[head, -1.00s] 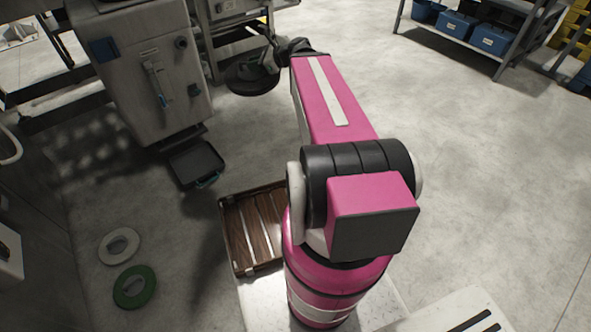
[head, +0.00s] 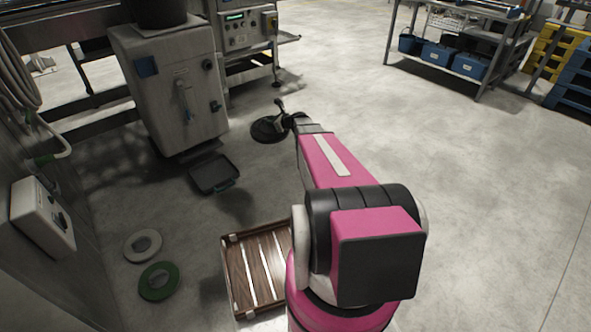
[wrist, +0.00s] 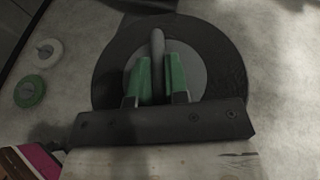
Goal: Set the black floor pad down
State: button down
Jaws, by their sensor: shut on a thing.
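The black floor pad (head: 268,130) is a round dark disc with a grey centre and an upright handle. In the head view it is beyond my arm, low over the concrete floor to the right of the grey cabinet. My gripper (head: 287,118) is at its handle. In the wrist view, the green fingers of my gripper (wrist: 158,77) are shut on the grey handle, with the pad (wrist: 225,55) spread out around them. The pad looks about level. I cannot tell whether its underside touches the floor.
A grey cabinet (head: 173,95) and a black tray (head: 213,173) are left of the pad. A white ring (head: 130,248) and a green ring (head: 147,288) lie on the floor. A slatted wooden crate (head: 228,275) is nearer. Open floor (head: 440,170) lies right.

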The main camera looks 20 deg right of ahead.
jog(key=w+d+f+m+t+h, duration=0.1)
jog(key=w+d+f+m, duration=0.15)
jog(key=f, duration=0.95)
jog(key=w+d+f+m+h, duration=0.1)
jog(key=w+d+f, duration=0.25)
jog(key=f, duration=0.85)
jog(key=w+d+f+m+t+h, duration=0.15)
jog(key=w+f, duration=0.25)
jog(key=f, duration=0.9)
jog(key=shift+g, duration=0.35)
jog(key=shift+w+d+f, duration=0.5)
jog(key=shift+d+f, duration=1.25)
jog(key=shift+d, duration=0.2)
jog(key=shift+w+d+f, duration=0.55)
jog(key=shift+d+f, duration=1.15)
jog(key=shift+d, duration=0.25)
jog(key=shift+w+d+f, duration=0.5)
jog(key=shift+d+f, duration=1.25)
jog(key=shift+d, duration=0.2)
jog(key=shift+f, duration=0.1)
jog(key=c, duration=1.3)
grip_release()
jog(key=shift+o, duration=0.9)
